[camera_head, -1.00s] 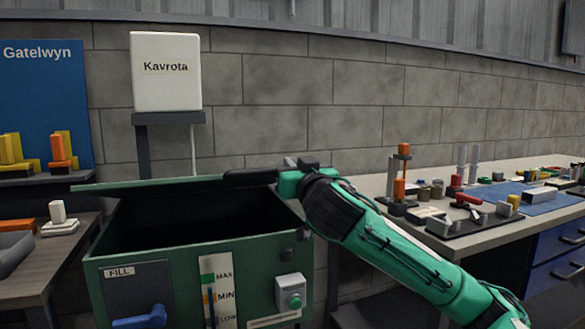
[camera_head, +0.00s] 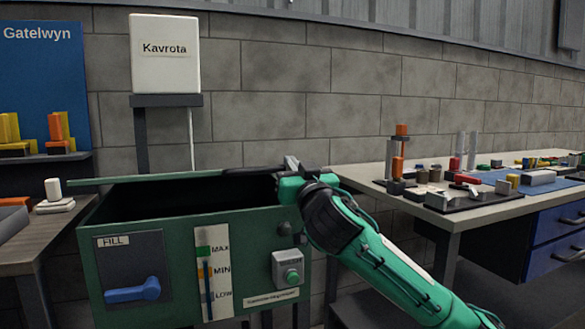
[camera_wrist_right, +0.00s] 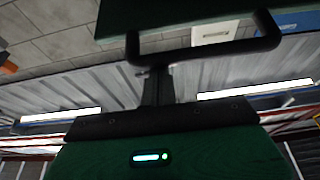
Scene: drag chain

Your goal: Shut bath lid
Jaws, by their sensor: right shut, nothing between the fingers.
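The green bath (camera_head: 180,222) stands at the lower left in the head view, its dark top opening visible. Its green lid (camera_head: 140,179) shows nearly edge-on over the back of the opening, which is open. In the wrist view the lid (camera_wrist_right: 185,12) is at the top edge, with its black bar handle (camera_wrist_right: 200,53) in front. My right gripper (camera_head: 240,172) is at the lid's right end; its shut, empty fingers (camera_wrist_right: 157,72) point at the handle in the wrist view. Whether they touch it I cannot tell. My left gripper is out of view.
The bath front has a blue fill lever (camera_head: 133,290), a level gauge (camera_head: 213,277) and a green button (camera_head: 291,275). A cluttered workbench (camera_head: 375,178) stands right, a wooden table (camera_head: 30,247) left. A white Kavrota box (camera_head: 165,60) stands behind.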

